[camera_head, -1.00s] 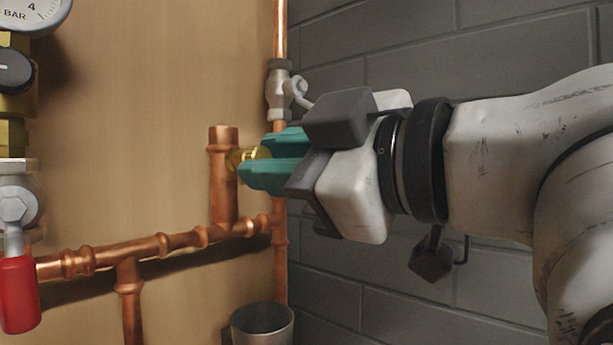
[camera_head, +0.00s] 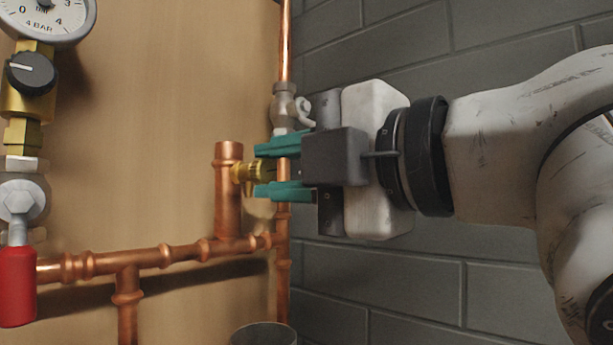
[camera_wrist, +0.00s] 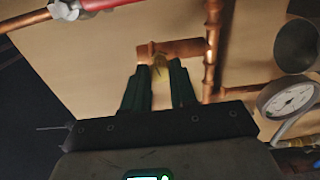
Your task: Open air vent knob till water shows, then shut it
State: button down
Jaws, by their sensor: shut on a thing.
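The brass air vent knob (camera_head: 246,172) sticks out sideways from the upper part of a short capped copper pipe (camera_head: 228,195). My gripper (camera_head: 268,171) is shut on the knob, one teal finger above it and one below. In the wrist view the fingers of my gripper (camera_wrist: 159,80) stand on either side of the yellowish knob (camera_wrist: 160,67), partly hiding it. A pale golden patch shows just below the knob in the head view; I cannot tell whether it is water or a reflection.
A metal cup (camera_head: 263,335) stands low beneath the pipes. A pressure gauge (camera_head: 45,18), a black knob (camera_head: 31,73) and a red-handled valve (camera_head: 18,285) are at the left. A grey brick wall (camera_head: 400,285) is close behind my arm.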

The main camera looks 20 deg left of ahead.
jog(key=shift+f+n, duration=0.1)
jog(key=shift+n, duration=0.5)
jog(key=c, duration=0.9)
grip_release()
jog(key=b+v, duration=0.2)
jog(key=v, duration=0.8)
jog(key=shift+s+d, duration=0.2)
jog(key=shift+d, duration=0.15)
